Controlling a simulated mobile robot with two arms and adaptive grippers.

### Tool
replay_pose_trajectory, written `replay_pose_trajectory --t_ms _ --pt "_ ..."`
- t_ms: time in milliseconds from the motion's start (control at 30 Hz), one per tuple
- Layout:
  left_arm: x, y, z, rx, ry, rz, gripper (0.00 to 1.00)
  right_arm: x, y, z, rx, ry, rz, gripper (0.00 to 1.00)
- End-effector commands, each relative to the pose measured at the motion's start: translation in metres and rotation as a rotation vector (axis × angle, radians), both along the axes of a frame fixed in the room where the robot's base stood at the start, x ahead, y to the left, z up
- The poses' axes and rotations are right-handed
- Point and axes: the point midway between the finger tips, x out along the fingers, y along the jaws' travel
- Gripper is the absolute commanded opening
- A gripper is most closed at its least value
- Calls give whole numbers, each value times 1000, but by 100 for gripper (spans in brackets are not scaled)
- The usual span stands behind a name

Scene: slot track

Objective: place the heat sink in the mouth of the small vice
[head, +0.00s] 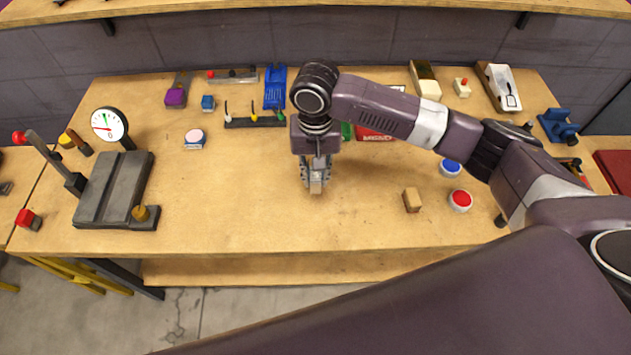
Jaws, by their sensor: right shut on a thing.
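My right gripper (316,180) points down over the middle of the bench, shut on a small pale block (316,187). The fingers hide most of this block, and fins cannot be made out, so I cannot be sure that it is the heat sink. It is low over the wood; whether it touches is unclear. A blue vice (560,125) stands at the right end of the bench, well away from the gripper. Another blue slotted tool (275,86) lies at the back, left of my right arm. My left gripper is not in view.
A wooden block (412,200), a red-topped tin (460,201) and a blue-topped tin (450,168) stand right of the gripper. A grey lever press (115,190) and a dial gauge (109,125) stand at left. The bench (240,210) is clear left of the gripper.

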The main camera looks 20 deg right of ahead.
Motion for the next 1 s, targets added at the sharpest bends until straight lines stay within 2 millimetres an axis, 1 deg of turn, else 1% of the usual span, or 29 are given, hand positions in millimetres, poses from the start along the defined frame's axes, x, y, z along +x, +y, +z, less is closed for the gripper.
replay_pose_trajectory --t_ms 33,100,200,600,633,767,1000 --pt "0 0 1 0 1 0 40 -2 -1 -9 -2 5 0 0" --pt "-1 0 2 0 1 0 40 -1 0 -20 -1 3 -1 0" --pt "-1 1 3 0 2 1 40 -1 0 -30 -1 2 -1 0" --pt "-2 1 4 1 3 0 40 -1 0 -35 0 2 0 0" --pt "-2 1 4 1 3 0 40 -1 0 -36 1 2 0 20" --pt "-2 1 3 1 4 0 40 -1 0 -35 0 1 0 35" --pt "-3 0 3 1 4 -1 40 -1 0 -35 -1 1 0 36"
